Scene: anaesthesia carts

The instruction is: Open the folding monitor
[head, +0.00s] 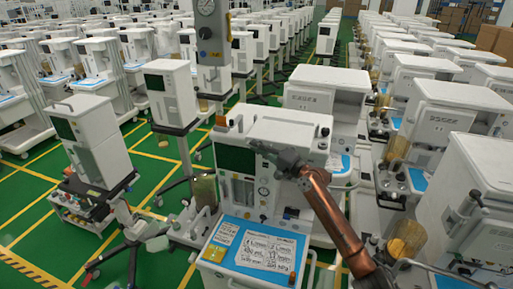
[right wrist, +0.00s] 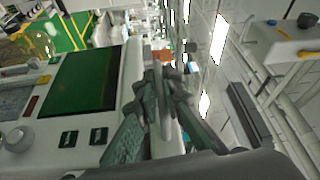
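The cart in the middle has a monitor with a dark green screen (head: 236,159) on its upper front. The screen fills much of the left half of the right wrist view (right wrist: 78,84), beside a pale frame. My right gripper (head: 254,146) is at the upper right of this monitor, its copper-coloured arm coming from the lower right. In the right wrist view its two dark fingers (right wrist: 165,88) lie on either side of a thin, pale bar or edge by the screen (right wrist: 162,120). Whether they touch it is unclear. My left gripper is not in view.
A blue work surface with printed sheets (head: 258,248) lies below the screen. Another cart with a white box (head: 88,135) stands left.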

